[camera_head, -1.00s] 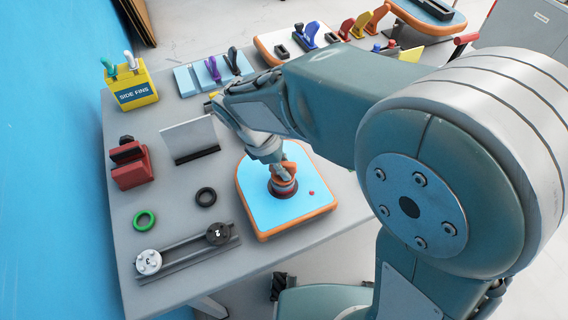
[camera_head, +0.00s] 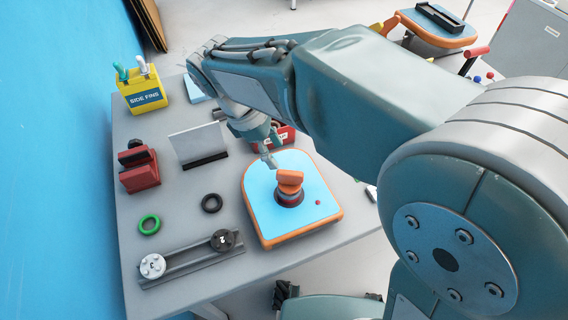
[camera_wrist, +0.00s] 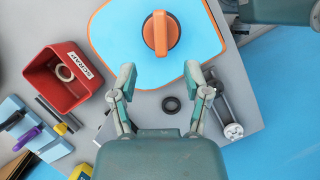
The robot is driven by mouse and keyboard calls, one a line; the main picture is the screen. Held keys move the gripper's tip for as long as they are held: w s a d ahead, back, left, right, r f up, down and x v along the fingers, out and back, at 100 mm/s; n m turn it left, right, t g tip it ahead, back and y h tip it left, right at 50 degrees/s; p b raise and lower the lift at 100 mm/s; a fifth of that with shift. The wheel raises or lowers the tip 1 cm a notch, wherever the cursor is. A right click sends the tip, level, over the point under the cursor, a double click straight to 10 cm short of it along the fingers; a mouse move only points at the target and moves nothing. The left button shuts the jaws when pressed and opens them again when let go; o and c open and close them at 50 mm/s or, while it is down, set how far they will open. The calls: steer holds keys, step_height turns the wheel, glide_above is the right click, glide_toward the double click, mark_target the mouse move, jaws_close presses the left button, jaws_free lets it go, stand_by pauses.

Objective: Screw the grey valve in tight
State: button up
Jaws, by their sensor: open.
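An orange knob-like tool with a raised grip bar (camera_head: 290,180) sits upright on a dark round seat in the blue board (camera_head: 262,208) with an orange edge. The wrist view also shows the orange tool (camera_wrist: 160,33), seen from above. I cannot make out a separate grey valve; the seat under the tool is mostly hidden. My gripper (camera_head: 270,151) is above the board's far edge, behind and apart from the orange tool. In the wrist view my gripper (camera_wrist: 160,78) is open and empty, its two fingers well apart, with the tool beyond the fingertips.
A red bin (camera_wrist: 45,92) holds a pale ring (camera_wrist: 65,73). A black ring (camera_head: 212,203) and a green ring (camera_head: 149,224) lie left of the board. A rail with black and white discs (camera_head: 185,258), a red block (camera_head: 139,170) and a yellow side-fins box (camera_head: 143,95) stand on the table.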

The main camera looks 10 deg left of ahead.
mark_target(289, 172)
steer(key=v, duration=0.3)
steer(key=shift+f, duration=0.1)
steer(key=o, duration=0.5)
steer(key=shift+o, duration=0.2)
steer(key=m, duration=0.1)
steer(key=d+m+y, duration=0.1)
steer(key=m, duration=0.3)
steer(key=shift+w+d, duration=0.1)
steer(key=shift+d, duration=0.2)
steer(key=m, duration=0.2)
steer(key=d+m+y, duration=0.1)
steer(key=m, duration=0.2)
steer(key=shift+d+y, duration=0.15)
steer(key=shift+y, duration=0.15)
steer(key=m, duration=0.2)
steer(key=d+m+y, duration=0.1)
steer(key=m, duration=0.3)
steer(key=m+y, duration=0.1)
steer(key=m, duration=0.1)
steer(key=shift+d+f, duration=0.1)
steer(key=shift+d, duration=0.15)
step_height(289, 172, down, 11)
steer(key=shift+r, duration=0.15)
